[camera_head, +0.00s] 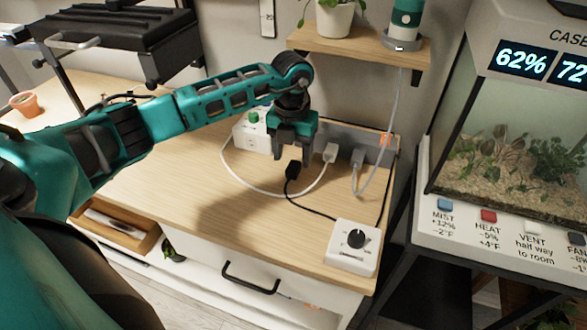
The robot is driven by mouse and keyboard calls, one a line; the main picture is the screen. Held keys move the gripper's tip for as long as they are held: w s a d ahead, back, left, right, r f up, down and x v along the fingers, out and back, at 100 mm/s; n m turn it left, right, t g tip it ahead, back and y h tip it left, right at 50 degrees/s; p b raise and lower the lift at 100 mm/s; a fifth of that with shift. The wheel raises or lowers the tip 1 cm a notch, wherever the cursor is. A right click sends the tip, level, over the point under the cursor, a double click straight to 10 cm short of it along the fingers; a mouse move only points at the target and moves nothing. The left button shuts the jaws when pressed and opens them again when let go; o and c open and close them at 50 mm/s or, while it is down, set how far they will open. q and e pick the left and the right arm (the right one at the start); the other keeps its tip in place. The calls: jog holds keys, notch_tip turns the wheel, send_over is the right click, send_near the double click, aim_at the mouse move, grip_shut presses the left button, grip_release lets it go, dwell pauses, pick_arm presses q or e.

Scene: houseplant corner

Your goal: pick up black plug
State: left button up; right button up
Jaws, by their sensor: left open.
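The black plug (292,171) lies on the wooden tabletop, with a black cord running from it toward the lower right. My left gripper (292,153) is open and points down right at the plug's far side. Its fingertips appear just above or behind the plug. Whether they touch it cannot be told. Nothing shows between the fingers. My right gripper is not in view.
A white plug (330,152) and a grey plug (357,158) with cords stand to the right. A white dial box (352,247) sits at the front right, and a white box with a green knob (250,136) behind. A shelf (345,43) hangs above.

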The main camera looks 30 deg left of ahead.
aim_at(292, 168)
pick_arm(q)
notch_tip(292, 168, down, 4)
jog(key=shift+s+f, duration=0.1)
jog(key=shift+c, duration=0.3)
grip_shut()
dwell(0.3)
